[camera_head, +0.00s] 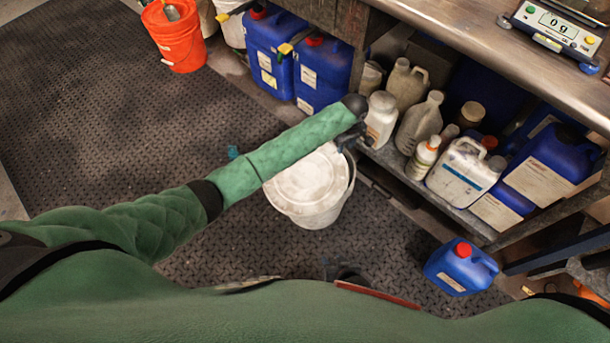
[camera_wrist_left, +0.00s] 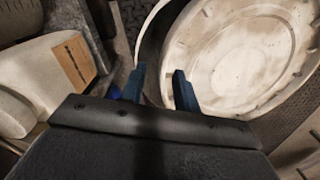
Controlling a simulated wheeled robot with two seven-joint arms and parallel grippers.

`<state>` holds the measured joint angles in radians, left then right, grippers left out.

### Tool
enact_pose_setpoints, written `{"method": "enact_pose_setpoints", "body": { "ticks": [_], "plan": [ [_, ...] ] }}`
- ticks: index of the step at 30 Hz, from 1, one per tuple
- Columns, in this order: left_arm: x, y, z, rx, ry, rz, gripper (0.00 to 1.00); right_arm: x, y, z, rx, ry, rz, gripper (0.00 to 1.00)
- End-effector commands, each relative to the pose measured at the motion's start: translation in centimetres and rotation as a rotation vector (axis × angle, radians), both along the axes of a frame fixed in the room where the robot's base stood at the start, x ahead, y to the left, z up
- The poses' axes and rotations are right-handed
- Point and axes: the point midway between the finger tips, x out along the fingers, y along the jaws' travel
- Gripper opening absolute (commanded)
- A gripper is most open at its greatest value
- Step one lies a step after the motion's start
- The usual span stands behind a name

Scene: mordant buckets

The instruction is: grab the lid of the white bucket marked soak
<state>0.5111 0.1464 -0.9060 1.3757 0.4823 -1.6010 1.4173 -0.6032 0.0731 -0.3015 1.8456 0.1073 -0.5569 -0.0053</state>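The white bucket (camera_head: 325,215) stands on the dark floor mat, its round whitish lid (camera_head: 305,187) on top. No "soak" marking is readable. My left arm crosses above the lid. My left gripper (camera_head: 345,143) is at the lid's far right edge, partly hidden by the wrist. In the left wrist view, the blue fingers of the left gripper (camera_wrist_left: 158,88) are apart, beside the stained, ribbed lid (camera_wrist_left: 240,60). A dark gap shows along its edge; I cannot tell if a finger touches it. A dark shape at the bottom may be my right gripper, mostly hidden.
A shelf at right holds white bottles (camera_head: 420,122) and blue canisters (camera_head: 545,165), close beside the bucket. A blue jerrycan with red cap (camera_head: 460,267) stands on the floor. An orange bucket (camera_head: 175,38) is at top left. The mat (camera_head: 95,110) at left is clear.

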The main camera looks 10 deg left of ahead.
Motion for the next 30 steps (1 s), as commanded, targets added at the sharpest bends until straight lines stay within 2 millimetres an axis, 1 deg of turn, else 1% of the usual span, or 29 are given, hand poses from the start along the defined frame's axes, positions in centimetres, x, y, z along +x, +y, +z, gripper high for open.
{"method": "enact_pose_setpoints", "body": {
  "ticks": [3,6,9,18,20,21,23,30],
  "plan": [
    [-0.2,0.6,-1.8,0.003,0.002,0.001,0.31,0.0,0.0,-0.2,0.0,0.0,0.0,0.36],
    [-0.2,0.6,-3.1,0.002,0.0,0.001,0.31,0.0,0.0,-0.3,0.0,-0.001,0.0,0.36],
    [-0.2,0.5,-3.9,0.001,0.0,0.0,0.31,0.0,0.0,-0.4,0.001,-0.001,-0.001,0.36],
    [-0.2,0.5,-4.2,0.0,0.0,0.0,0.31,-0.1,0.1,-0.3,0.002,-0.001,0.0,0.36],
    [-0.2,0.5,-4.2,0.0,0.0,0.0,0.19,-0.1,0.1,-0.4,0.002,-0.001,0.0,0.36],
    [-0.2,0.5,-4.2,0.0,0.0,0.0,0.11,-0.1,0.1,-0.4,0.002,-0.001,0.0,0.36],
    [-0.2,0.5,-4.2,0.0,0.0,0.0,0.0,-0.1,0.1,-0.4,0.001,0.0,0.0,0.36],
    [-0.2,0.5,-4.2,0.0,0.0,0.0,0.0,-0.1,0.1,-0.4,0.001,0.0,0.0,0.36]
  ]
}}
